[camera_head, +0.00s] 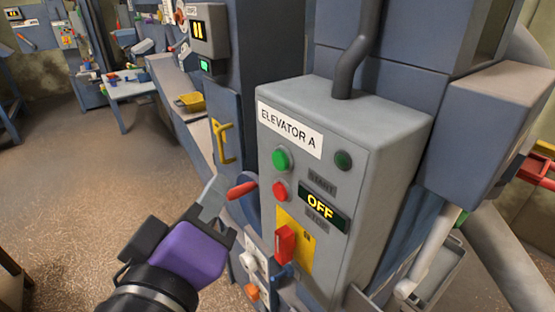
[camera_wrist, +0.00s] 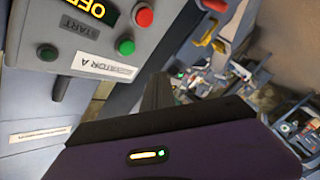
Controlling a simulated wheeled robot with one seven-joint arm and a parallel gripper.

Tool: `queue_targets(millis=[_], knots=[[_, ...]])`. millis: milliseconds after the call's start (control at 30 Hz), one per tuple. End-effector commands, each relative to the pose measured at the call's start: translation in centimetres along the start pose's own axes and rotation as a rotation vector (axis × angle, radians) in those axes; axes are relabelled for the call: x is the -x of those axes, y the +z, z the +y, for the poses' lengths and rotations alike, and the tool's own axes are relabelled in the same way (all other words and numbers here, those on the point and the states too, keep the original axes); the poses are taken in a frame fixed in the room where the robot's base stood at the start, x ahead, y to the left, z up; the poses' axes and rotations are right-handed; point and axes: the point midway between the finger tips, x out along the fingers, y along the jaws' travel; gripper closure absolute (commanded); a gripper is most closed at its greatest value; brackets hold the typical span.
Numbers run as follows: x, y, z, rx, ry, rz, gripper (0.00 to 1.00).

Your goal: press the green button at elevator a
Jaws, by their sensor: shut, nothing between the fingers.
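The grey control box labelled ELEVATOR A (camera_head: 288,128) stands right of centre in the head view. Its green button (camera_head: 280,159) is round and sits below the label, above a red button (camera_head: 280,191). The display (camera_head: 323,206) reads OFF. The green button also shows in the wrist view (camera_wrist: 126,47), in a tilted picture. My gripper (camera_head: 217,186) is shut and empty, left of the box and lower than the green button in the picture. In the wrist view its fingers (camera_wrist: 158,92) are below and right of the green button. No contact with the button is visible.
A red-handled lever (camera_head: 242,190) shows beside my fingertips. A red switch on a yellow plate (camera_head: 285,244) and a dark round button or lamp (camera_head: 342,160) are on the box. A conduit (camera_head: 362,50) rises from its top. Open floor (camera_head: 75,190) lies to the left.

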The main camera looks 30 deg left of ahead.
Motion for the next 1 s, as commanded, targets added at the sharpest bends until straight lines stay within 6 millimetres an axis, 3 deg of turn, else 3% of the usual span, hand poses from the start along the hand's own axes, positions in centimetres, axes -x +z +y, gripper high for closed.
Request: queue_targets(millis=[400, 1000], knots=[[-3.5, 2.5, 2.7, 0.001, 0.001, -0.002, 1.0], [-4.2, 3.1, 3.1, 0.0, -0.001, 0.001, 1.0]])
